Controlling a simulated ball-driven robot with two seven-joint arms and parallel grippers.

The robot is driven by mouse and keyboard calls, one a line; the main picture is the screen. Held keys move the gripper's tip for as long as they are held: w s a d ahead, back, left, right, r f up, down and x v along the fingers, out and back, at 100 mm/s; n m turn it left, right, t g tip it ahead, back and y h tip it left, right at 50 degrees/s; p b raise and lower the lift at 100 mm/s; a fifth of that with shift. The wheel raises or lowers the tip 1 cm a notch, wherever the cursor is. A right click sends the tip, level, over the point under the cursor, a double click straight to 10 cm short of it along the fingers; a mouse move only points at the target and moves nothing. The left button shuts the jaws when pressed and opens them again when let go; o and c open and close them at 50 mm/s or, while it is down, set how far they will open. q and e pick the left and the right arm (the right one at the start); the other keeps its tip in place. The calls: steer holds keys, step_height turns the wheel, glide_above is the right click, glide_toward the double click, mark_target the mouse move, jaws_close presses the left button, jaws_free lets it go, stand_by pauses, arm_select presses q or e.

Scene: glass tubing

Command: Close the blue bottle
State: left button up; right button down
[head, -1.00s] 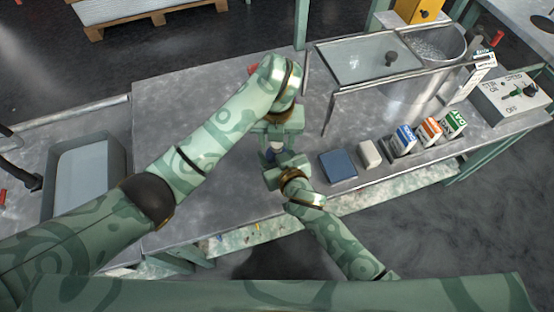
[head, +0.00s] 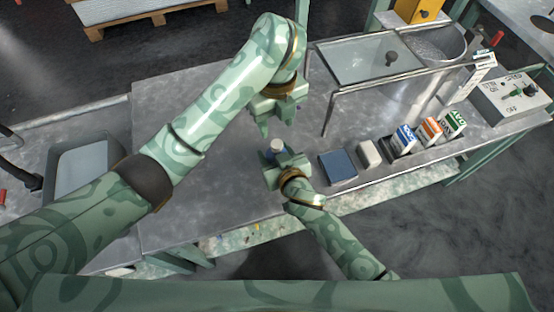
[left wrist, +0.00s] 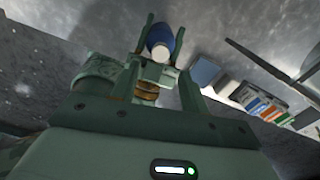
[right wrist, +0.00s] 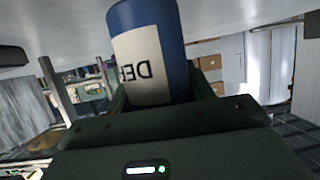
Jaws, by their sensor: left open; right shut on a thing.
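The blue bottle (head: 271,154) is upright in my right gripper (head: 284,162), with a pale round cap or top (head: 278,146) facing up. The bottle also shows in the left wrist view (left wrist: 179,42), its pale end toward that camera. I cannot tell how tight the cap is.
On the grey bench (head: 190,130), a dark blue box (head: 338,167), a pale block (head: 369,153) and several small cartons (head: 430,131) stand to the right. A glass-topped stand (head: 375,60) is behind them. A grey basin (head: 85,170) is at left. The bench's left part is clear.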

mark_target(277, 143)
arm_select(q)
steer(key=shift+r+n, duration=0.45)
steer(key=shift+n, duration=0.65)
steer(key=shift+d+f, duration=0.1)
steer(key=shift+d+f, duration=0.1)
steer(key=shift+f, duration=0.5)
step_height(277, 143, down, 7)
steer(key=shift+r, duration=0.2)
jaws_close()
